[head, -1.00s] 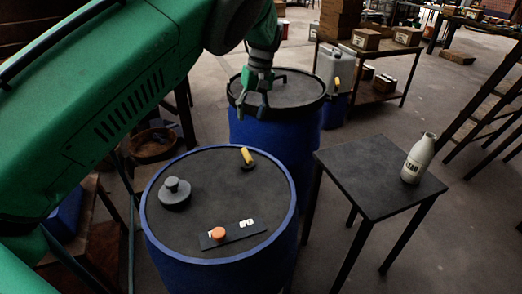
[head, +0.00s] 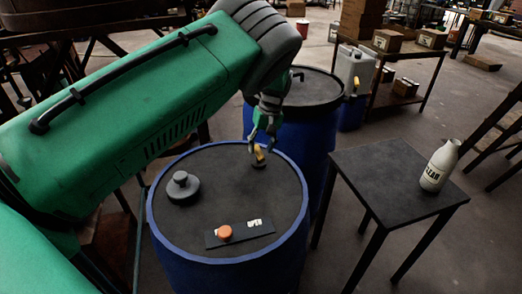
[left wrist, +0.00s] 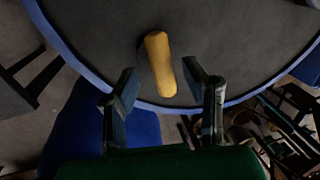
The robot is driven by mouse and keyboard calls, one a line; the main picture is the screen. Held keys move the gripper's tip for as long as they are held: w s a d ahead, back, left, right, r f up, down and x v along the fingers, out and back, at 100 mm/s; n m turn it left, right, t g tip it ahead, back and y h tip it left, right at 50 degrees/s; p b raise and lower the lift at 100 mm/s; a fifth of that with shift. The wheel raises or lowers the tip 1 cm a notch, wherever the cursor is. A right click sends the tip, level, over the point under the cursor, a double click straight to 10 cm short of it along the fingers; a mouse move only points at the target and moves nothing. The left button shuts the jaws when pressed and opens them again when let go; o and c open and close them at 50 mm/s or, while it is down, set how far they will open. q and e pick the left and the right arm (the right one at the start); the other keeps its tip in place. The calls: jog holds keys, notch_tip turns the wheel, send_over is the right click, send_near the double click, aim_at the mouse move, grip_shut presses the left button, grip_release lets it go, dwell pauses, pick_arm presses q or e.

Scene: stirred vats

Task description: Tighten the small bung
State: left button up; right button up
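A blue drum (head: 160,235) with a dark lid stands in front of me. A yellow handle-like piece (head: 258,155) stands near the lid's far edge. A grey round plug with a knob (head: 183,187) sits at the lid's left; I cannot tell for sure which of these is the small bung. My left gripper (head: 262,146) is open just above the yellow piece. In the left wrist view, the yellow piece (left wrist: 160,64) shows between the two open fingers (left wrist: 159,72), apart from both. My right gripper is not in view.
An orange knob (head: 225,232) sits on a dark label plate (head: 262,229) reading OPEN on the lid. A second blue drum (head: 312,92) stands behind. A small dark table (head: 385,175) with a white bottle (head: 440,166) is at the right.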

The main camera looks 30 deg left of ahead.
pick_arm(q)
jog(key=shift+s+a+f, duration=0.1)
jog(key=shift+a+f, duration=0.15)
jog(key=shift+f, duration=0.5)
grip_shut()
